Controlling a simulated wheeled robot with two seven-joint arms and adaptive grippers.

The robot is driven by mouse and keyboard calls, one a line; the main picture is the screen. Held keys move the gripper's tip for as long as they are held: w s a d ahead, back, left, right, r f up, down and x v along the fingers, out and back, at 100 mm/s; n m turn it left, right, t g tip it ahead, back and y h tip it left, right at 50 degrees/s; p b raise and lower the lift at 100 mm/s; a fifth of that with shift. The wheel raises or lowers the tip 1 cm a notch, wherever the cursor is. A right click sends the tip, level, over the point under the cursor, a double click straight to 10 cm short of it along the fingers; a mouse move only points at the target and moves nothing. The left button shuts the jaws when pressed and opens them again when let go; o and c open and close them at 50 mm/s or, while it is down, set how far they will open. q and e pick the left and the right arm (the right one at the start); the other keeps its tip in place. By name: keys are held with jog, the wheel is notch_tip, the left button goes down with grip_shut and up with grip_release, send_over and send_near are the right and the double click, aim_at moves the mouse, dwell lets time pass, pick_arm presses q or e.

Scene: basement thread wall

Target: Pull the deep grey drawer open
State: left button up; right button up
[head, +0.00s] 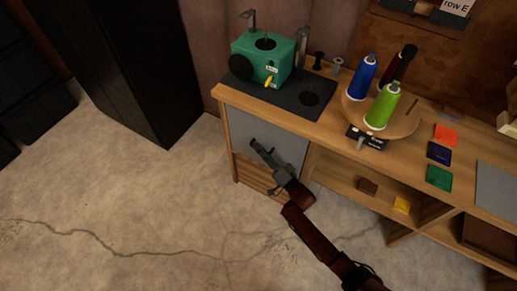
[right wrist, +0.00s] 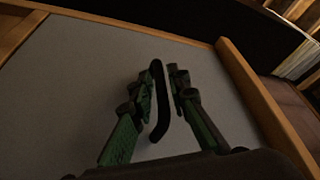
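The deep grey drawer (head: 242,128) is at the left end of the wooden bench, under its top. Its front looks flush with the bench frame, so it appears shut. In the right wrist view the grey front (right wrist: 75,85) fills much of the picture. A dark curved handle (right wrist: 159,98) stands on it. My right gripper (head: 265,150) is in front of the drawer. In the right wrist view its two fingers (right wrist: 163,88) are apart, one on each side of the handle. I cannot tell whether either finger touches it. My left gripper is not in view.
A green box-shaped machine (head: 262,58) stands on a dark mat above the drawer. Thread cones, including a green one (head: 382,106), stand on a round wooden stand. A black cabinet (head: 135,65) is at the left. The concrete floor before the drawer is clear.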

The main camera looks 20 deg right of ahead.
jog(key=shift+c, duration=0.5)
grip_shut()
